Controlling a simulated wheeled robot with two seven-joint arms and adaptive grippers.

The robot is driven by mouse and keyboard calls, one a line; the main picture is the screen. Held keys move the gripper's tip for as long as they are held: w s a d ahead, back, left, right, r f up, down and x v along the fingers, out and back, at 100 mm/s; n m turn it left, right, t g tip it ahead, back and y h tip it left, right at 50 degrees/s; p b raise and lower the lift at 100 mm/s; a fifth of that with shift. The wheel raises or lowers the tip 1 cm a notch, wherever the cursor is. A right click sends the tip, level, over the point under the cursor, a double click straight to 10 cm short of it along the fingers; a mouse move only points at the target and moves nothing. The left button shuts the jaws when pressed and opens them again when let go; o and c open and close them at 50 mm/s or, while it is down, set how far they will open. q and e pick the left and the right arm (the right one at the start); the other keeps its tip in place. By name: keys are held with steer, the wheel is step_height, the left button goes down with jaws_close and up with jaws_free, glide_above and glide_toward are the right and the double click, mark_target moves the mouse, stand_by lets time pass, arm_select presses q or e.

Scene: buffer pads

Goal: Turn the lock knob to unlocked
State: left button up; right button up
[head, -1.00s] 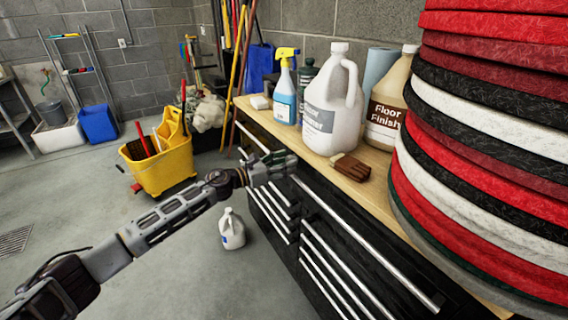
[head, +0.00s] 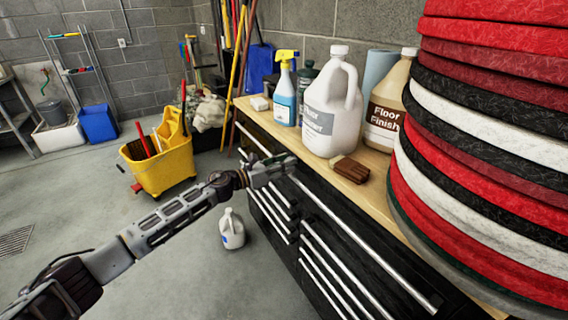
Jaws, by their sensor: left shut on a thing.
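The black tool chest (head: 345,245) with long silver drawer handles runs along the wall under a wooden top. My left gripper (head: 281,165) is at the upper front of the chest, just below the wooden top's edge, beside the upper drawer handles. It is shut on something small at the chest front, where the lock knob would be. The gripper's fingers cover the lock knob, so its turn angle cannot be seen. My right gripper is not in view.
On the wooden top (head: 377,160) stand a spray bottle (head: 285,95), a white jug (head: 325,125), a floor finish jug (head: 385,110) and a brown brush (head: 350,170). Stacked pads (head: 490,130) fill the right. A yellow mop bucket (head: 168,168) and a small jug (head: 232,232) are on the floor.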

arm_select(q)
steer(key=o, duration=1)
steer(key=shift+a, duration=0.1)
steer(key=shift+v, duration=5.95)
